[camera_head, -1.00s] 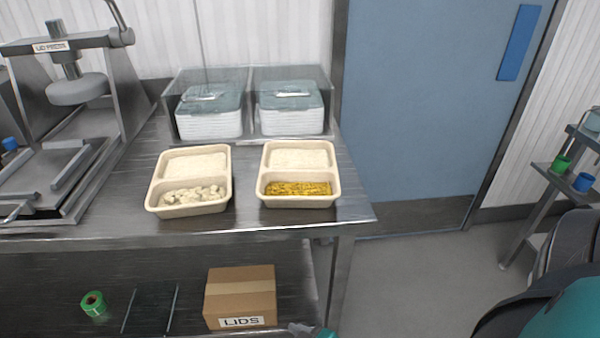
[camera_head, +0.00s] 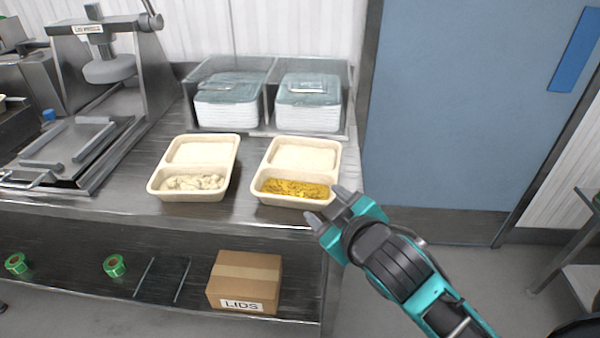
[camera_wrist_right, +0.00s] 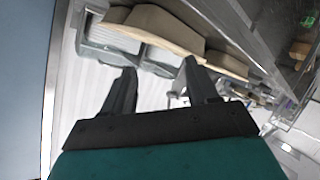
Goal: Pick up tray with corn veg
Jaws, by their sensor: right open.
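The tray with corn veg (camera_head: 297,172) is a beige two-compartment tray on the steel table. Its far compartment holds white rice and its near one a yellow corn mix. My right gripper (camera_head: 326,203) is open and empty at the tray's near right corner; I cannot tell whether it touches. In the right wrist view the open fingers (camera_wrist_right: 158,78) point toward a beige tray side (camera_wrist_right: 155,28), with a gap between. My left gripper is not in view.
A second beige tray (camera_head: 196,167) with rice and pale chunks stands to the left. Clear bins (camera_head: 268,93) with stacked lids stand behind. A lid press (camera_head: 95,110) is at the left. A LIDS box (camera_head: 245,282) and green tape rolls (camera_head: 114,266) are on the lower shelf.

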